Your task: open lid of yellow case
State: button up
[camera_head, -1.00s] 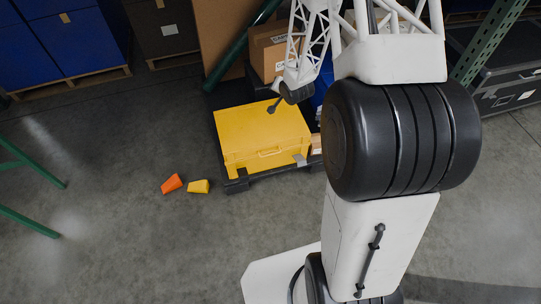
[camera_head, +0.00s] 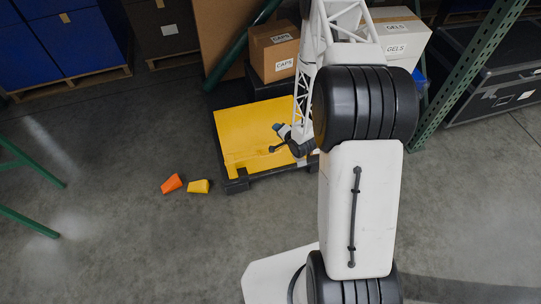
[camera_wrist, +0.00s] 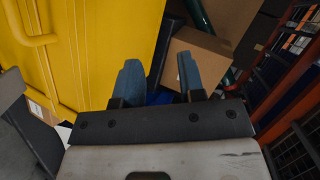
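The yellow case (camera_head: 240,130) lies on a low black pallet (camera_head: 236,186) in the head view. Its top looks flat and I see no open gap at the lid. My arm covers its right part. In the wrist view the yellow case (camera_wrist: 100,40) fills the left and upper left, with its carry handle (camera_wrist: 38,40) at the left edge. My gripper (camera_head: 279,128) is over or close to the case's right part; whether it touches cannot be told. In the wrist view my gripper (camera_wrist: 158,72) has its two blue fingers apart with nothing held between them.
Cardboard boxes (camera_head: 274,50) and a white box (camera_head: 402,38) stand behind the case. A green post (camera_head: 470,70) and black cases (camera_head: 490,85) are at right. An orange block (camera_head: 171,183) and a yellow block (camera_head: 199,186) lie on the floor at left. Floor in front is clear.

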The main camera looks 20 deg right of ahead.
aim_at(270, 155)
jog(key=s+a+f+m+t+y, duration=0.1)
jog(key=s+f, duration=0.3)
jog(key=f, duration=0.3)
jog(key=s+f+m+t+y, duration=0.1)
jog(key=s+f+m, duration=0.1)
jog(key=s+f, duration=0.3)
jog(key=shift+s+a+f+m, duration=0.2)
jog(key=shift+a+f+m, duration=0.15)
jog(key=shift+f, duration=0.6)
jog(key=shift+w, duration=0.1)
jog(key=shift+x, duration=3.85)
grip_shut()
